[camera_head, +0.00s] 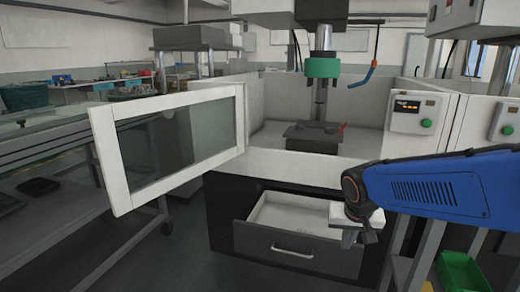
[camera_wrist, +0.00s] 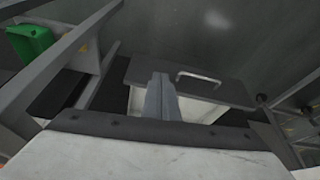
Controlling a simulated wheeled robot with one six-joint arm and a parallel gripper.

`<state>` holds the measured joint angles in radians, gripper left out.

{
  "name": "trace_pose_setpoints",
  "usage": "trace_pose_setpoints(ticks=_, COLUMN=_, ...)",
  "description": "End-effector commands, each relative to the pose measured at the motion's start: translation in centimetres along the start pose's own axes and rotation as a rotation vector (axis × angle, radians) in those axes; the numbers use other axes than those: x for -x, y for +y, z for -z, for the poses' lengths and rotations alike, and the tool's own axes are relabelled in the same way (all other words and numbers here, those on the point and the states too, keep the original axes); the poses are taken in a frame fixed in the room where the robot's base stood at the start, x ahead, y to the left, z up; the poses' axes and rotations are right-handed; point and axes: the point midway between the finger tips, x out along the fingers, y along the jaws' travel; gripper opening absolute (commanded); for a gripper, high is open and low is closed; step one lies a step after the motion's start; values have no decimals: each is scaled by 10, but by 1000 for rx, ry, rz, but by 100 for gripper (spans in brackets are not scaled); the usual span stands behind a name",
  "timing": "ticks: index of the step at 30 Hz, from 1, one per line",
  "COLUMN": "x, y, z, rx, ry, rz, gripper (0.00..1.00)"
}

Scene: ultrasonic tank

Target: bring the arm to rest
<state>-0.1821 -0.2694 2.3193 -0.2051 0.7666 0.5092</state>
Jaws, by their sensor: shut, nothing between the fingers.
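My blue arm (camera_head: 425,188) reaches in from the right in the head view. My gripper (camera_head: 369,236) hangs at its end, in front of the right part of the open drawer. In the wrist view, my gripper (camera_wrist: 160,82) shows its fingers together, with nothing between them. The grey drawer (camera_head: 300,252) is pulled out below the machine, and its pale inside looks empty where I can see it. The drawer front with its handle (camera_wrist: 198,80) also shows in the wrist view, beyond the fingers. The gripper looks apart from the drawer, though the gap is hard to judge.
The machine's white-framed door (camera_head: 117,158) stands open to the left. A control panel (camera_head: 414,115) is on the machine's right side. A green bin (camera_head: 462,272) sits at lower right, near grey frame legs. Open floor (camera_head: 190,262) lies left of the drawer.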

Motion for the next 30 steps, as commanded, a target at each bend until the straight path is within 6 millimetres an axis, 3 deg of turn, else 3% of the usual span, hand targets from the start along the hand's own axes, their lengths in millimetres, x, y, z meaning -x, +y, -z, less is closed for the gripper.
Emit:
trace_pose_setpoints(ticks=9, x=49, y=46, z=-67, rx=64, ry=19, rz=30, gripper=0)
trace_pose_setpoints(ticks=21, x=81, y=79, z=-152, rx=158, ry=45, rz=73, gripper=0)
trace_pose_setpoints(ticks=30, x=85, y=83, z=-175, rx=189, ry=52, rz=85, gripper=0)
